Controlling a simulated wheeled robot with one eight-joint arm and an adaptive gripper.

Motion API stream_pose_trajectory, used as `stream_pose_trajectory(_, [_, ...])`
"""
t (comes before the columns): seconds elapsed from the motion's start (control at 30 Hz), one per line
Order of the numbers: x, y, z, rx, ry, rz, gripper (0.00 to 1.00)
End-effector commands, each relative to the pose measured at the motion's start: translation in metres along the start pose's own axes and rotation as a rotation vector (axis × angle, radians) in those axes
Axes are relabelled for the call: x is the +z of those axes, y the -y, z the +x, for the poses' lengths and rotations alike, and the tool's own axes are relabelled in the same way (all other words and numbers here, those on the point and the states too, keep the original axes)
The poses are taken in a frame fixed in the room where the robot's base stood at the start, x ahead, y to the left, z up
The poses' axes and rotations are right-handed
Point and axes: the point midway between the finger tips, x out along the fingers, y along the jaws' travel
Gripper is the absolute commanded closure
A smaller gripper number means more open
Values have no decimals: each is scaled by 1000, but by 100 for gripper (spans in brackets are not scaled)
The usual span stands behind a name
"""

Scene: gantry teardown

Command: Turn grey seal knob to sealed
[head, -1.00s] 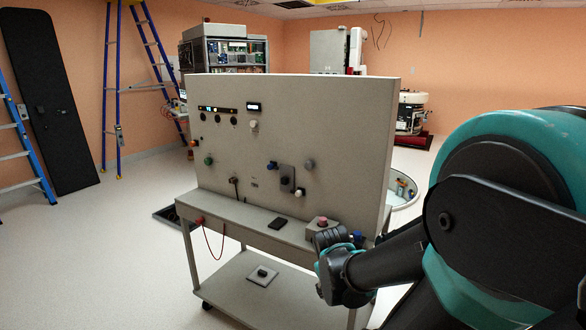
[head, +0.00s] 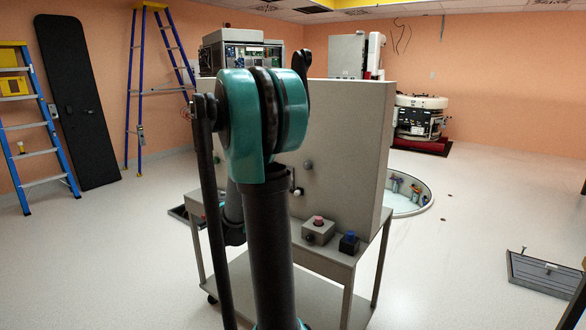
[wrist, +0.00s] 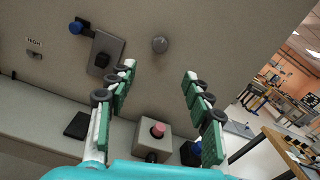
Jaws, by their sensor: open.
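The grey knob (wrist: 159,44) is a round knob on the upright panel, at the top middle of the wrist view. It also shows in the head view (head: 308,166), just right of my arm. My gripper (wrist: 160,72) is open and empty. Its two green-padded fingers are spread to the left and right, with the knob seen beyond the gap between their tips, apart from them. Any mark for the knob's setting is too small to read.
A dark plate with a black knob (wrist: 103,55) and a blue knob (wrist: 77,27) sit left of the grey knob. Below, on the shelf, are a box with a red button (wrist: 157,130), a blue-topped block (head: 349,242) and a black pad (wrist: 78,125).

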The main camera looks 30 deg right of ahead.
Motion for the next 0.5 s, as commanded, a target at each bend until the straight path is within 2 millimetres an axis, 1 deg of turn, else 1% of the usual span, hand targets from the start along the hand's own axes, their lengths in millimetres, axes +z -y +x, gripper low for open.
stream_pose_trajectory(0.17, [-1, 1, 29, -3, -2, 3, 49])
stream_pose_trajectory(0.5, [-1, 1, 96, -2, -3, 5, 49])
